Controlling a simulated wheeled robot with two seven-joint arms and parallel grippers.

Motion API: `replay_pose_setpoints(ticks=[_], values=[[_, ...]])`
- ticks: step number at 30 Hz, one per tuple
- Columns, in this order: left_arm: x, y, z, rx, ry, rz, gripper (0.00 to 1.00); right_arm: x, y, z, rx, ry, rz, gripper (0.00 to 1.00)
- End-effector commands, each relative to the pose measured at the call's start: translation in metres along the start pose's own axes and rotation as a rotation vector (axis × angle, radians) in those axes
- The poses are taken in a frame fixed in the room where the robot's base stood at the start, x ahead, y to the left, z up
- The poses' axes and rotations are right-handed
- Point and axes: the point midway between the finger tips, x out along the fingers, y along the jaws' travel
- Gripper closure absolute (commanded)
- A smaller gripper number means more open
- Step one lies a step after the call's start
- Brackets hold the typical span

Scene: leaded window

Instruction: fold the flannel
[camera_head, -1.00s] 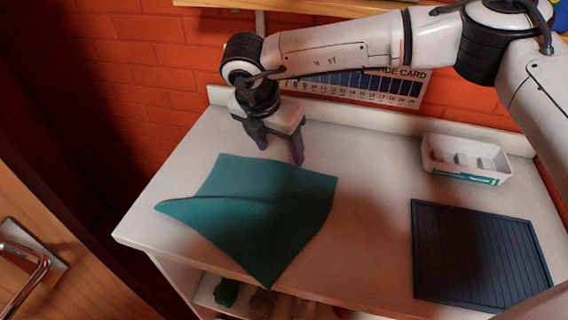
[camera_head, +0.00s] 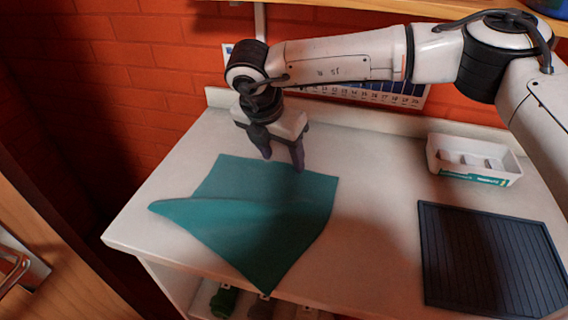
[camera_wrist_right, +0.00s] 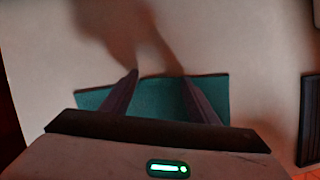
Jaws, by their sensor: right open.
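The teal flannel (camera_head: 255,215) lies on the left part of the white counter, with a raised fold or ridge across its middle and its left corner lifted a little. My right gripper (camera_head: 284,164) is open and empty, pointing down at the flannel's far edge. In the right wrist view the flannel (camera_wrist_right: 158,98) shows between and beyond the two dark fingers (camera_wrist_right: 160,82). I cannot tell whether the fingertips touch the cloth. My left gripper is in neither view.
A dark ribbed mat (camera_head: 490,262) lies at the right of the counter (camera_head: 375,215). A white tray (camera_head: 473,160) stands behind it by the wall. A chart hangs on the orange brick wall behind my arm. The counter between flannel and mat is clear.

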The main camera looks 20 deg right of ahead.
Motion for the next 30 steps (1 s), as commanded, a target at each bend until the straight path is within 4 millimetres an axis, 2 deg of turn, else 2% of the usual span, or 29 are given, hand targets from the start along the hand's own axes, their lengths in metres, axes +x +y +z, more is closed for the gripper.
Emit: replay_pose_setpoints(ticks=[2,18,30], values=[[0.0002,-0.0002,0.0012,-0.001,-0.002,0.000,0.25,0.0019,-0.0008,-0.0011,-0.001,0.002,-0.003,0.53],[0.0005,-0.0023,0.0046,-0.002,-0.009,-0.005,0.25,0.0029,-0.0011,-0.0024,-0.002,0.004,-0.004,0.99],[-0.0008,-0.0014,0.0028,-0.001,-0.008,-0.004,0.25,0.0006,-0.0010,-0.0033,-0.003,0.005,-0.004,1.00]])
